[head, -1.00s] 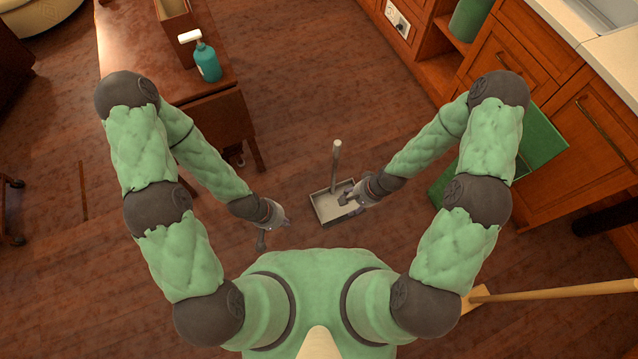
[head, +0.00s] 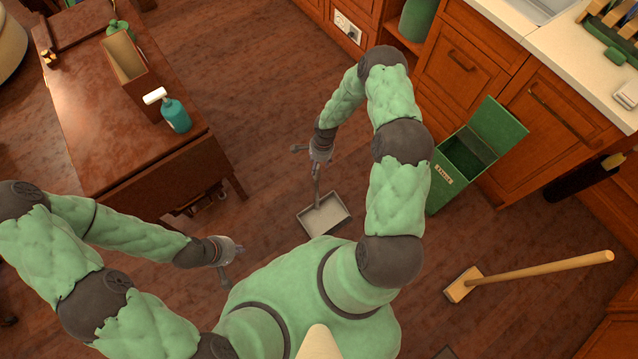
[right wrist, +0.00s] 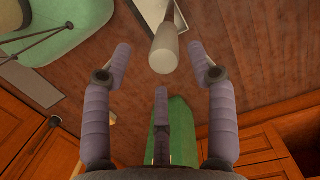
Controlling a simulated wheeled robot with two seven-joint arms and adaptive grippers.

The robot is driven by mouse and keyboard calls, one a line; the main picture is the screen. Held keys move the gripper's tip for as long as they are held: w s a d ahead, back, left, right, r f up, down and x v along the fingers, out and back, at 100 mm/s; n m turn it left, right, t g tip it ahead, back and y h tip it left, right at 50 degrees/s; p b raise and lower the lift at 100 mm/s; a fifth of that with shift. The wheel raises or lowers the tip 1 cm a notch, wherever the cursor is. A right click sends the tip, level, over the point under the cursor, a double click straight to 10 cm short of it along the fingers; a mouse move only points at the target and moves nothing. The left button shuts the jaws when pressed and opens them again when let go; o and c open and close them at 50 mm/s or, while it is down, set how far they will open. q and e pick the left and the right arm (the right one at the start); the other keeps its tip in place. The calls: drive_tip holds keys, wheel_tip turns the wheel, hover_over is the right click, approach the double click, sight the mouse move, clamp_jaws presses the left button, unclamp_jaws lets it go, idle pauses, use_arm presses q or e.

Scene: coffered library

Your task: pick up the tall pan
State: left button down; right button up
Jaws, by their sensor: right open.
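The tall pan (head: 326,217) is a light grey tray standing on the wood floor, with a long upright handle. In the head view the handle's top is partly hidden by my right gripper (head: 308,157), which is above the pan. In the right wrist view, the handle's pale rounded end (right wrist: 164,50) shows between and just beyond the spread fingers of my right gripper (right wrist: 160,62). No finger is closed on it. Part of the tray (right wrist: 150,12) shows at the top there. My left gripper (head: 236,266) is empty, with fingers apart, left of my body.
A wooden table (head: 90,100) at left holds a teal pump bottle (head: 175,115) and an open box (head: 128,70). A green bin (head: 452,178) with raised lid stands right of the pan. Cabinets (head: 470,65) line the upper right.

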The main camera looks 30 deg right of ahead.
drive_tip(key=shift+w+a+f+b, duration=0.15)
drive_tip(key=shift+f+b, duration=0.5)
drive_tip(key=shift+f, duration=1.1)
drive_tip(key=shift+w+a+f+b, duration=0.2)
drive_tip(key=shift+f+b, duration=0.45)
drive_tip(key=shift+f, duration=1.1)
drive_tip(key=shift+s, duration=0.15)
